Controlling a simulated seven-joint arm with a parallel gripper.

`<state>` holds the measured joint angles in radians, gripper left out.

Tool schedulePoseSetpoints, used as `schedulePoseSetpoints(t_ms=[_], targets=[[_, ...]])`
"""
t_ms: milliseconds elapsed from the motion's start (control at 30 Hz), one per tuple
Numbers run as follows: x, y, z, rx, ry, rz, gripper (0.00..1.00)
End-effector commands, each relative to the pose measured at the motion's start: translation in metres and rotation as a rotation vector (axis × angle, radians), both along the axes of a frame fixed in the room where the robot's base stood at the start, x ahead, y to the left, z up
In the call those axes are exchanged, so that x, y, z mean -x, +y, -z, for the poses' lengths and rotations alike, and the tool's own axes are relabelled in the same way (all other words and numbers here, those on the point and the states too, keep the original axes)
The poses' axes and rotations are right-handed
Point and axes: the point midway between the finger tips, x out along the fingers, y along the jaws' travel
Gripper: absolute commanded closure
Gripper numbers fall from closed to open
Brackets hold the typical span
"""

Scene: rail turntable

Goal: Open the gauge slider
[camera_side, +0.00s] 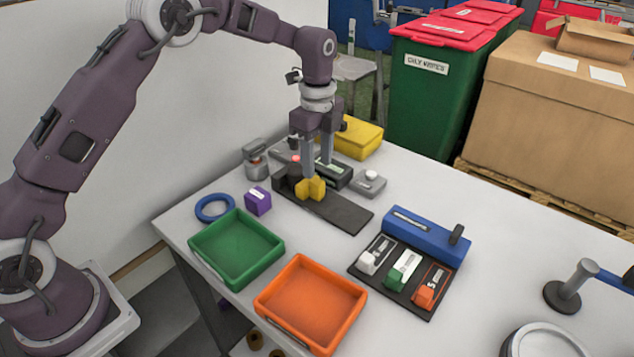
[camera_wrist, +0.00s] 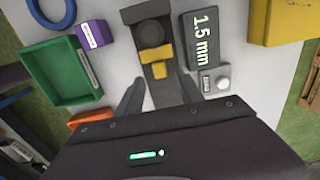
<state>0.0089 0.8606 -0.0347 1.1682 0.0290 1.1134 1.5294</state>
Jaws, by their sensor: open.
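I cannot tell which block is the slider. A display (camera_wrist: 203,38) beside the rail reads 1.5 mm. My gripper (camera_side: 317,168) points down above the gauge, its fingers apart and empty. In the wrist view my gripper (camera_wrist: 158,78) has one finger on each side of the rail, near the lower yellow block.
A green tray (camera_side: 236,247), an orange tray (camera_side: 311,304), a purple block (camera_side: 258,201) and a blue ring (camera_side: 214,207) lie nearer my base. A small grey button box (camera_side: 369,183) and a yellow box (camera_side: 354,138) stand close behind. A blue fixture (camera_side: 425,236) stands right.

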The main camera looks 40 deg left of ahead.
Motion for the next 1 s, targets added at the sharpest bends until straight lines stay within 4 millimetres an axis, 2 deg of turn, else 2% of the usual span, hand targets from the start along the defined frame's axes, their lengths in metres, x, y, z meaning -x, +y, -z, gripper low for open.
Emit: schedulePoseSetpoints(t_ms=[200, 300, 400, 633, 667, 867, 1000], targets=[[0.002, 0.000, 0.042, -0.001, 0.005, 0.000, 0.56], [0.001, 0.000, 0.056, -0.001, 0.003, 0.000, 0.56], [0.001, 0.000, 0.064, -0.001, 0.001, -0.001, 0.56], [0.001, 0.000, 0.065, 0.000, -0.001, -0.002, 0.56], [0.001, 0.000, 0.065, 0.000, -0.001, -0.002, 0.60], [0.001, 0.000, 0.064, 0.000, 0.000, -0.003, 1.00], [0.001, 0.000, 0.064, 0.000, -0.001, -0.003, 1.00]])
